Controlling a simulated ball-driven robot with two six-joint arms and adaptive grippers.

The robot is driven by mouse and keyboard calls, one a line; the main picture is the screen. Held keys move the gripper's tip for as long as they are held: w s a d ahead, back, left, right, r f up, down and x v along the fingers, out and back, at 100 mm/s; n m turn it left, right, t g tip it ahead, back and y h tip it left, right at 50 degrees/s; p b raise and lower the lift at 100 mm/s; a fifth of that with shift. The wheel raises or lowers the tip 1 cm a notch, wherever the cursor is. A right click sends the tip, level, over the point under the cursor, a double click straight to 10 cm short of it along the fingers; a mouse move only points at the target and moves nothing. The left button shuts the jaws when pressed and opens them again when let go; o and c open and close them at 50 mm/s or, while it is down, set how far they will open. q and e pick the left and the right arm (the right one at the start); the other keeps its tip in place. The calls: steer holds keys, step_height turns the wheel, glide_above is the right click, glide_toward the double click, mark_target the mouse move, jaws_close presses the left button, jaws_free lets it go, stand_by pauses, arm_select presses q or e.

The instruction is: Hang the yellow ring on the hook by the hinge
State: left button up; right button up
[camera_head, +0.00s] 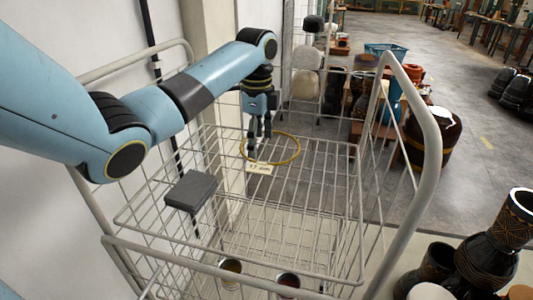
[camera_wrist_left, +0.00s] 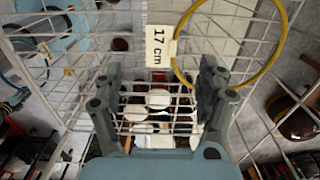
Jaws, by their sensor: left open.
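The yellow ring (camera_head: 299,150) is thin and lies roughly flat at the far part of the wire cart's top level. It carries a white tag (camera_head: 259,169), which reads "17 cm" in the left wrist view (camera_wrist_left: 160,46). There the ring (camera_wrist_left: 281,48) is at the upper right, beyond the fingers. My left gripper (camera_head: 259,146) points down at the ring's left side. Its fingers are apart with nothing held between them (camera_wrist_left: 160,72). I cannot tell whether a finger touches the ring. I cannot make out the hook or the hinge. My right gripper is out of view.
The wire cart (camera_head: 357,215) has raised tubular ends. A dark grey box (camera_head: 191,190) sits at its left side. Cans (camera_head: 230,273) stand low in it. Drums (camera_head: 487,257) stand at the lower right. The floor at the upper right has clear room.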

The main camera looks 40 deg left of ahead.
mark_target(260, 167)
arm_select(q)
steer(key=shift+f, duration=0.55)
steer(key=shift+w+f, duration=0.1)
steer(key=shift+f, duration=0.2)
step_height(260, 167, down, 5)
steer(key=shift+w+r+p, duration=0.15)
steer(key=shift+r+p, duration=0.05)
steer(key=shift+p, duration=0.15)
steer(key=shift+f, duration=0.2)
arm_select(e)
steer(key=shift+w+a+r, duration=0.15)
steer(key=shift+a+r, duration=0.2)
arm_select(q)
steer(key=shift+f, duration=0.1)
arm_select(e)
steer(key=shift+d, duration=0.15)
arm_select(q)
steer(key=shift+d, duration=0.1)
steer(key=c, duration=1.4)
steer(key=shift+o, duration=0.2)
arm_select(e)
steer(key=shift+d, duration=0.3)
